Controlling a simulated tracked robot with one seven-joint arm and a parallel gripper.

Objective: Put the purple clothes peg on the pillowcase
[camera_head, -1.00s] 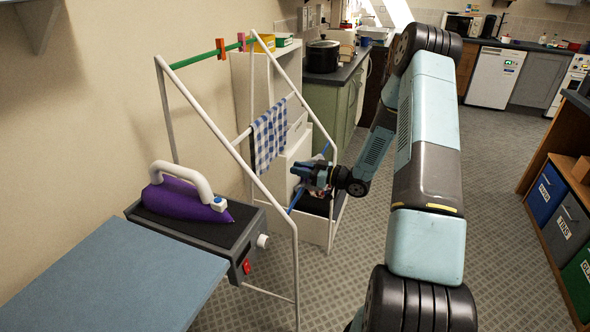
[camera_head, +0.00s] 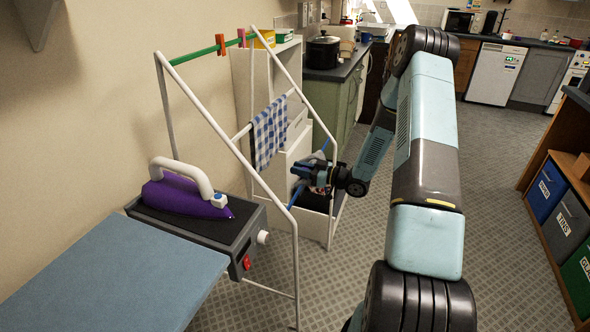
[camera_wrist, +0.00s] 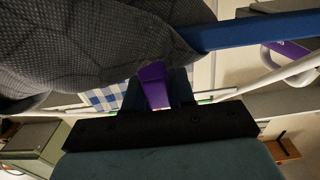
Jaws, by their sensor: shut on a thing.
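My gripper (camera_wrist: 155,95) is shut on the purple clothes peg (camera_wrist: 154,85), which points away from the wrist between the fingers. In the head view my gripper (camera_head: 308,174) is at the blue rail on the rack's far side. A dark grey textured cloth, which looks like the pillowcase (camera_wrist: 85,50), hangs at the blue rail (camera_wrist: 260,30) in the wrist view. The peg's far end is at the cloth's lower edge in that view; I cannot tell whether they touch. My gripper hides the peg in the head view.
The white drying rack (camera_head: 205,105) carries a blue checked cloth (camera_head: 268,135) and a green rail (camera_head: 195,54) with an orange peg (camera_head: 220,44) and a pink-purple peg (camera_head: 241,37). A purple iron (camera_head: 180,195) stands at the left. Open floor (camera_head: 490,200) lies right of my arm.

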